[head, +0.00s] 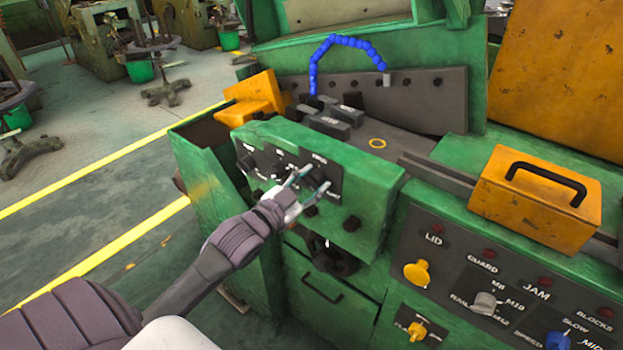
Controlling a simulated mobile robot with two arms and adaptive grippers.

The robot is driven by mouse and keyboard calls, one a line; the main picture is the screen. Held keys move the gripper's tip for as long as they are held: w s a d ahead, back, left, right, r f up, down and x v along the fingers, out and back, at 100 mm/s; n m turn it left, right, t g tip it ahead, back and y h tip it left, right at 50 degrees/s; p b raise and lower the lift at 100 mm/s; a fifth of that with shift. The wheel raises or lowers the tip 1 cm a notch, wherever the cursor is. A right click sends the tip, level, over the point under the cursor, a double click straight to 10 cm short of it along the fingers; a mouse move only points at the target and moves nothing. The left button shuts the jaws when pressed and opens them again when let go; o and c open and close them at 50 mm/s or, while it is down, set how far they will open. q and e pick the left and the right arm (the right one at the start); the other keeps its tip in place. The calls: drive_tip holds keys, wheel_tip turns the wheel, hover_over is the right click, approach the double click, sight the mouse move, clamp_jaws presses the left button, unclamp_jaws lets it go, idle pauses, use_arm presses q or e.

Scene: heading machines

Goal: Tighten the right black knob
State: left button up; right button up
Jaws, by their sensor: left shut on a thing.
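A green control box (375,195) carries a dark panel with several black knobs in a row. The left black knob (246,162) and the middle black knob (278,169) are clear of my fingers. The right black knob (315,177) is at the right end of the panel. My left gripper (312,181) comes from the lower left, with its two fingers on either side of the right knob, shut on it. The fingers partly hide the knob and its lower label. My right gripper is not in view.
Small dark knobs (351,223) sit below the panel. A yellow box with a black handle (535,200) stands at the right. A lower panel has a yellow knob (417,273) and other coloured knobs. A blue segmented hose (348,41) arches behind.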

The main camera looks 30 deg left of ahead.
use_arm(q)
drive_tip(key=shift+m, duration=0.5)
drive_tip(key=o, duration=1.1)
drive_tip(key=shift+o, duration=0.2)
drive_tip(key=s, duration=1.2)
drive_tip(key=shift+a, duration=0.45)
